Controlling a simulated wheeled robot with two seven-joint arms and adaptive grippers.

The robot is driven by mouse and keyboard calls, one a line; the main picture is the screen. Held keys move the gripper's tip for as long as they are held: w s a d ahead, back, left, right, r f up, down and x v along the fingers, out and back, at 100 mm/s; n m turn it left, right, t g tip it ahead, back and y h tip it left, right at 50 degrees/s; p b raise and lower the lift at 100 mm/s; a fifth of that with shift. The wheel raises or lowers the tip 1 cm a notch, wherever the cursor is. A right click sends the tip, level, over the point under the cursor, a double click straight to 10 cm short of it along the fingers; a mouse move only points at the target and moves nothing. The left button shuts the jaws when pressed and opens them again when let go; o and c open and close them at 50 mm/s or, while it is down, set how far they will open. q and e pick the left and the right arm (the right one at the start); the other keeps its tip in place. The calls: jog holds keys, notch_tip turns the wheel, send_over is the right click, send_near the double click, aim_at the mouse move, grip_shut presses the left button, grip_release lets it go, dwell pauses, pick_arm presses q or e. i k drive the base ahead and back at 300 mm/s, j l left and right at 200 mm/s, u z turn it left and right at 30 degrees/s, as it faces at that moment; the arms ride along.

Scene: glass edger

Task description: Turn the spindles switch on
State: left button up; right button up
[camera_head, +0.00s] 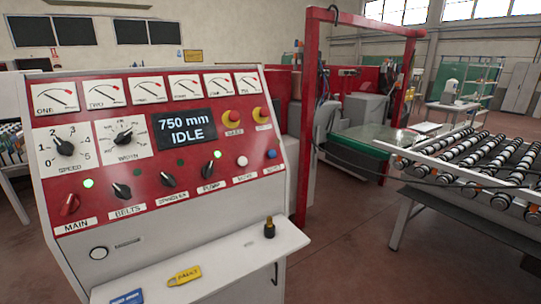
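The spindles switch (168,180) is a small black rotary knob on the red face of the control panel (100,165). It sits between the belts switch (121,190) and the pump switch (208,170), above a white label reading like "SPINDLES". The display (185,128) reads "750 mm IDLE". Neither of my grippers is in view, and nothing touches the switch.
A red main switch (70,205) is at the lower left of the panel. White (242,160) and blue (271,154) buttons are at the right. A yellow tag (184,276) and a dark knobbed item (269,228) are on the ledge. A roller conveyor (480,160) stands at right.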

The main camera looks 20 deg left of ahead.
aim_at(168, 180)
jog(key=u, duration=1.35)
